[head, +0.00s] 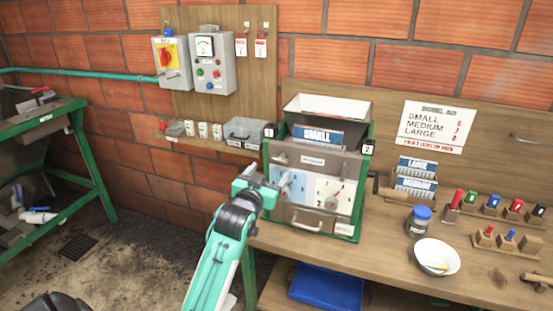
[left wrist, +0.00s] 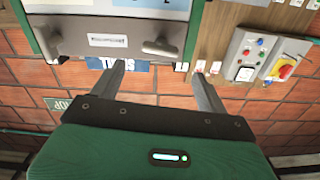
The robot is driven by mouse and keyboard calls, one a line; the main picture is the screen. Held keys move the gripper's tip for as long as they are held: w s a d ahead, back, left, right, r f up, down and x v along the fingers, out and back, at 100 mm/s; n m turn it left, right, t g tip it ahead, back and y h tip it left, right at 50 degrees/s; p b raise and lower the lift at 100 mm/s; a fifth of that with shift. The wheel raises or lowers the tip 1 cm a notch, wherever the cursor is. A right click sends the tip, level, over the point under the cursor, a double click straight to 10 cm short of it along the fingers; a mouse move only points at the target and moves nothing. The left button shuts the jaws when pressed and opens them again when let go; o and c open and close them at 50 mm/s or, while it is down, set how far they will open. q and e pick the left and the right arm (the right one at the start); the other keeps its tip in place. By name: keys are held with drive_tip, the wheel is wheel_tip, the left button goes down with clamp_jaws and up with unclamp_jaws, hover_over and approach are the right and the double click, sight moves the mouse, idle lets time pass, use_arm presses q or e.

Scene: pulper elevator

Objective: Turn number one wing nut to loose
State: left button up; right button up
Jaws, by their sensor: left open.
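The green-framed machine (head: 312,160) stands on the bench with a grey front panel. Number tag 1 (head: 269,131) is at its upper left and tag 2 (head: 368,150) at its upper right. The number one wing nut (left wrist: 160,48) is a grey winged knob on the panel, in line with the gap between my fingers in the left wrist view, where the picture is upside down. The other wing nut (left wrist: 48,40) is at left there. My left gripper (head: 262,180) is open and empty, in front of the panel's left side; contact with the nut cannot be told. My right gripper is out of view.
A SMALL card (head: 317,134) stands atop the machine. Control boxes (head: 214,62) hang on the wall board at left. A jar (head: 420,220), a white bowl (head: 437,256) and screwdriver-like tools stand on the bench at right. A blue bin (head: 325,289) is below.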

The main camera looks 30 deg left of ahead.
sight(278, 160)
use_arm(q)
drive_tip(key=p+x, duration=0.1)
drive_tip(key=x, duration=0.4)
drive_tip(key=shift+w, duration=0.25)
drive_tip(key=shift+w+a, duration=0.2)
drive_tip(key=shift+w, duration=0.45)
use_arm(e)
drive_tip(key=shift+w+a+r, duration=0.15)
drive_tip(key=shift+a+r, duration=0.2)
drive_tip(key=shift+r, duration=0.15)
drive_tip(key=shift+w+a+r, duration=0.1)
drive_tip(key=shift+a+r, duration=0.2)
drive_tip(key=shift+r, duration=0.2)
use_arm(q)
drive_tip(key=shift+c, duration=0.3)
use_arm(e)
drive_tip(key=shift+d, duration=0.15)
